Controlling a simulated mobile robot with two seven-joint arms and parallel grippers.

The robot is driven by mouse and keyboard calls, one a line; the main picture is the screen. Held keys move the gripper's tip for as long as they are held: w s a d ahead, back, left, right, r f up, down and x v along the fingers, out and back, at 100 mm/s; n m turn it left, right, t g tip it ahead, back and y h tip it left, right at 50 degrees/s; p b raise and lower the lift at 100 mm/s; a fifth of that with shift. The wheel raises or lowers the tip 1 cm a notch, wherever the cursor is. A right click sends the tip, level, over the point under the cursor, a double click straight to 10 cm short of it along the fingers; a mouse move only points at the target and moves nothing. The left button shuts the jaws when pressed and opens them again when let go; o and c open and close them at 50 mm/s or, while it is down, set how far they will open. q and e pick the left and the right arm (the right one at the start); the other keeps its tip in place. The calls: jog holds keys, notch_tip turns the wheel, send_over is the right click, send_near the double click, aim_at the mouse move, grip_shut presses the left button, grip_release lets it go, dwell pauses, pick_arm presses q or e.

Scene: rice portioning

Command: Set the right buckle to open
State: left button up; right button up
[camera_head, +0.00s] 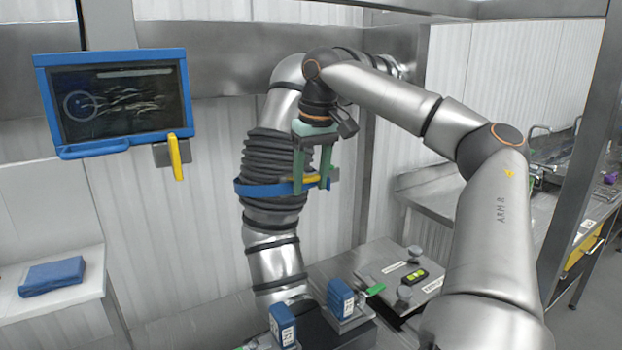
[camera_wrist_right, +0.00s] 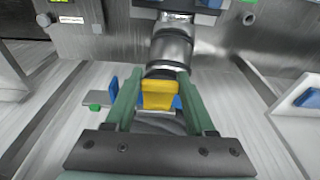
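A blue band (camera_head: 262,190) runs around the black ribbed sleeve (camera_head: 272,160) on a bent steel pipe. A yellow buckle lever (camera_head: 310,180) lies roughly level at the band's right side. In the right wrist view the yellow lever (camera_wrist_right: 158,95) stands between the green fingers, with blue band parts behind it. My right gripper (camera_head: 313,178) points down at the band with its fingers apart, on either side of the lever. I see no clear grip on it. The right wrist view shows its fingers (camera_wrist_right: 160,85) too. My left gripper is not in view.
A blue-framed screen (camera_head: 118,103) hangs at the left, with a yellow handle (camera_head: 178,157) beside it. Blue boxes (camera_head: 341,298) and a plate with knobs (camera_head: 388,270) are below the pipe. A steel counter (camera_head: 432,195) is at the right.

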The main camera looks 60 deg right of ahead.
jog(key=o, duration=0.4)
jog(key=shift+o, duration=0.2)
notch_tip(320, 180, up, 12)
jog(key=s+a, duration=0.1)
jog(key=shift+s+r, duration=0.15)
jog(key=shift+s, duration=0.25)
dwell(0.5)
